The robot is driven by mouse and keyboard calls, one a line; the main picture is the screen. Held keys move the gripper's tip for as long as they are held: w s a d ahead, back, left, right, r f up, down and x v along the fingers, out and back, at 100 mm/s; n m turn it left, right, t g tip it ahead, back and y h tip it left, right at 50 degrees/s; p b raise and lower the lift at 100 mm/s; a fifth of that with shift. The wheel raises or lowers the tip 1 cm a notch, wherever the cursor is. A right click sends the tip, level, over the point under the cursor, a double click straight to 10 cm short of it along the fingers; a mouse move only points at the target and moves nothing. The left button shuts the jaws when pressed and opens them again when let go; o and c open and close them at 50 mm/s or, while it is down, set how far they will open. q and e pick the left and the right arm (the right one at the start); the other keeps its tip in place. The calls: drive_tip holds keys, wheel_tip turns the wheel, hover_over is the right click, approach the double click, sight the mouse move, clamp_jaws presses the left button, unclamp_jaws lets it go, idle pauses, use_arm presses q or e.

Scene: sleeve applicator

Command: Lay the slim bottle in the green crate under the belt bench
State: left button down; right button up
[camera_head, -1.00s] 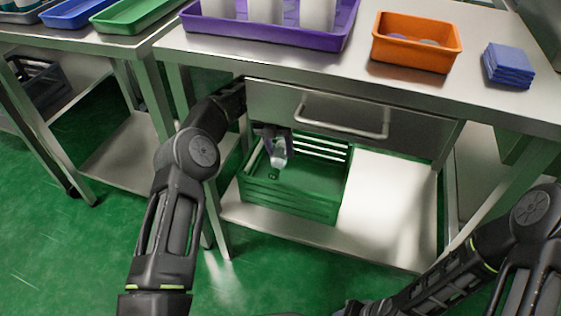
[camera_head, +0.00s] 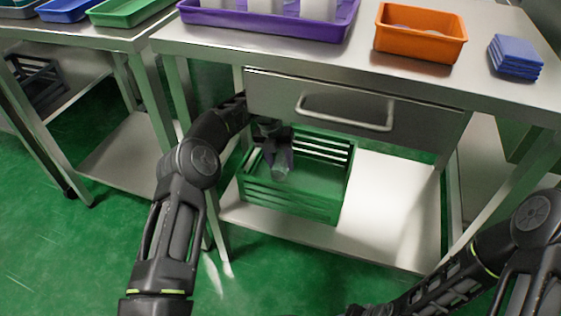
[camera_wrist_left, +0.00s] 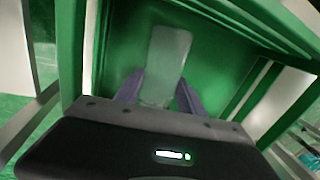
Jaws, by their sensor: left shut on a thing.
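The green crate (camera_head: 300,198) stands on the lower shelf under the belt bench, with slatted walls and an open top. My left gripper (camera_head: 279,163) reaches under the bench drawer into the crate's left part. It is shut on the slim bottle (camera_head: 280,172), a pale, translucent thing. In the left wrist view the bottle (camera_wrist_left: 166,62) lies between the two purple fingers of the gripper (camera_wrist_left: 160,92), with the crate's green floor (camera_wrist_left: 125,50) behind it. I cannot tell whether the bottle touches the floor. My right gripper is out of view; only its arm shows at the lower right.
A steel drawer (camera_head: 410,118) with a bar handle (camera_head: 345,112) hangs above the crate. The lower shelf (camera_head: 385,215) is bare right of the crate. On the bench top stand a purple tray (camera_head: 270,27), an orange bin (camera_head: 420,42) and stacked blue squares (camera_head: 515,56).

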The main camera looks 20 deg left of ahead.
sight(276, 160)
use_arm(q)
drive_tip(key=c, duration=0.7)
unclamp_jaws()
drive_tip(key=shift+f, duration=0.1)
drive_tip(key=shift+r+p, duration=0.35)
drive_tip(key=shift+r, duration=0.15)
drive_tip(key=r+p, duration=0.1)
drive_tip(key=r, duration=0.1)
drive_tip(key=a+r+p, duration=0.1)
drive_tip(key=r, duration=0.2)
drive_tip(key=r+p, duration=0.1)
drive_tip(key=r, duration=0.1)
drive_tip(key=shift+a+r, duration=0.25)
